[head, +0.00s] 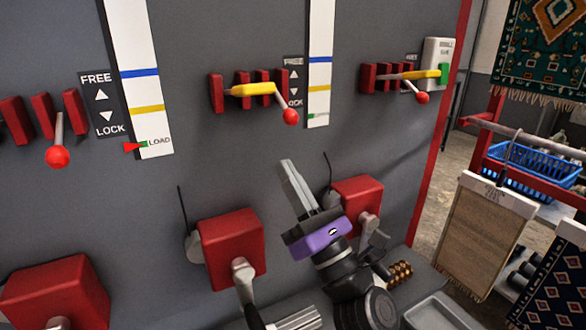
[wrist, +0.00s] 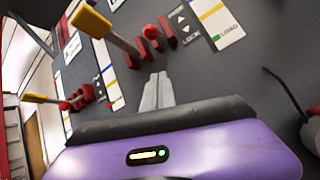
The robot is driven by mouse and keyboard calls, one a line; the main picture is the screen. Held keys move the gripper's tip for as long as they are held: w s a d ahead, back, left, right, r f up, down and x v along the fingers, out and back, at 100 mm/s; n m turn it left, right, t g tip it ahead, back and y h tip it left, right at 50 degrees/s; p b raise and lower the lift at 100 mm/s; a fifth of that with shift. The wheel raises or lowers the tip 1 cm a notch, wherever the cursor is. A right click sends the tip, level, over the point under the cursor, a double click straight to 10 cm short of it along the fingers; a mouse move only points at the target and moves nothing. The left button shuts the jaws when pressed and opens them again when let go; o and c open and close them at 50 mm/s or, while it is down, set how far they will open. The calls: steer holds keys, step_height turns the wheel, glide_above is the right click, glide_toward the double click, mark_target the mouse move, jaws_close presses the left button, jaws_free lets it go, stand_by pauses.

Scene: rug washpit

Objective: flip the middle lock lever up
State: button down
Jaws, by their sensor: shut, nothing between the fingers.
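The middle lock lever (head: 262,89) is on the grey panel. Its yellow bar lies across a row of red blocks, and its rod slopes down to a red ball (head: 290,116) beside the word LOCK. My gripper (head: 287,163) is below this ball, fingers shut and empty, pointing up and apart from the lever. In the wrist view the shut fingertips (wrist: 157,76) point at the panel. A lever with a yellow bar and red ball (wrist: 152,32) shows above them; I cannot tell for certain which lever it is.
Another lever with a red ball (head: 57,157) is at left, and a third (head: 422,97) at right. Red boxes with grey handles (head: 232,245) (head: 357,200) jut from the panel near my arm. A rack with a blue basket (head: 535,165) stands at right.

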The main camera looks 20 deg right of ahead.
mark_target(282, 104)
step_height(282, 104, up, 6)
steer(key=w+p, duration=0.2)
steer(key=p, duration=0.3)
steer(key=shift+w+d+r, duration=0.25)
stand_by(0.4)
